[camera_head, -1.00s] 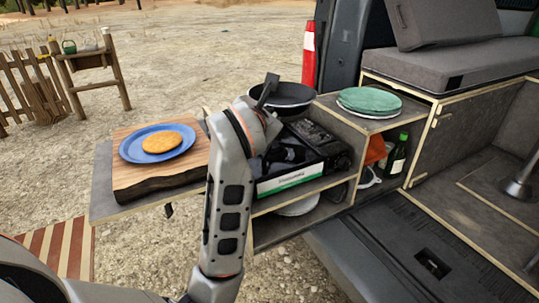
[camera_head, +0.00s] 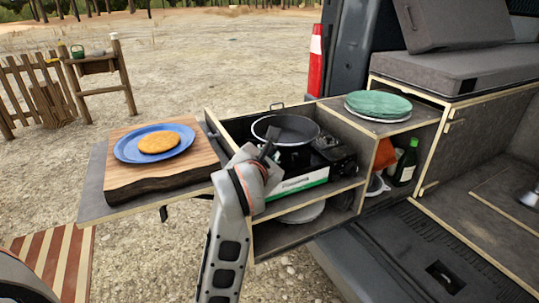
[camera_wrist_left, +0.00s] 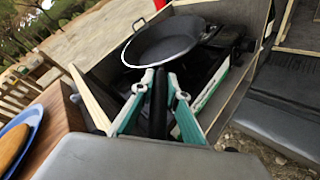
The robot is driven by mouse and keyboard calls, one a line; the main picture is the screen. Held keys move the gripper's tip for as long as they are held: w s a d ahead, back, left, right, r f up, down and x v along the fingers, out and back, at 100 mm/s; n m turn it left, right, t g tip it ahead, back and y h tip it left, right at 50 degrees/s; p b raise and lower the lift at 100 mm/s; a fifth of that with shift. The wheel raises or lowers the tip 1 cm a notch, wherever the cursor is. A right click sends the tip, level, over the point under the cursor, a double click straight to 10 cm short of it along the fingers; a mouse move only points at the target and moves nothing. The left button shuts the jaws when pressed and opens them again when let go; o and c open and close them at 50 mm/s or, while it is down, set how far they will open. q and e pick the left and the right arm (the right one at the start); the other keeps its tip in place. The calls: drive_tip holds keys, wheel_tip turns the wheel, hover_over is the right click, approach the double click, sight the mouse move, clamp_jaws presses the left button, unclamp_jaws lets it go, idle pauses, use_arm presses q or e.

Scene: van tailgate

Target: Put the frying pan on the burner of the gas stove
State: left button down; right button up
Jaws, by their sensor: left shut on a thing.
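The dark frying pan (camera_head: 288,131) is over the gas stove (camera_head: 338,155) in the pull-out compartment at the van's tailgate. It looks roughly level; I cannot tell whether its base touches the burner, which the pan hides. My left gripper (camera_head: 268,150) is at the pan's near side, partly hidden by my wrist. In the left wrist view the gripper (camera_wrist_left: 158,82) is shut on the pan's black handle (camera_wrist_left: 158,103), with the pan (camera_wrist_left: 165,43) beyond the fingertips. My right gripper is not in view.
A wooden board (camera_head: 160,181) with a blue plate (camera_head: 124,148) stands left of the compartment. Green plates (camera_head: 378,104) sit on the counter to the right. A bottle (camera_head: 405,165) stands on the shelf below. The compartment's wooden walls surround the stove.

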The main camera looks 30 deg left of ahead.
use_arm(q)
drive_tip(key=c, duration=2)
unclamp_jaws()
drive_tip(key=shift+f, duration=0.15)
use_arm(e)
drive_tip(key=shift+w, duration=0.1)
use_arm(q)
drive_tip(key=shift+s+r, duration=0.2)
drive_tip(key=shift+r, duration=0.15)
drive_tip(key=p+v, duration=0.5)
drive_tip(key=v, duration=0.6)
drive_tip(key=shift+s+d, duration=0.15)
drive_tip(key=shift+s, duration=0.1)
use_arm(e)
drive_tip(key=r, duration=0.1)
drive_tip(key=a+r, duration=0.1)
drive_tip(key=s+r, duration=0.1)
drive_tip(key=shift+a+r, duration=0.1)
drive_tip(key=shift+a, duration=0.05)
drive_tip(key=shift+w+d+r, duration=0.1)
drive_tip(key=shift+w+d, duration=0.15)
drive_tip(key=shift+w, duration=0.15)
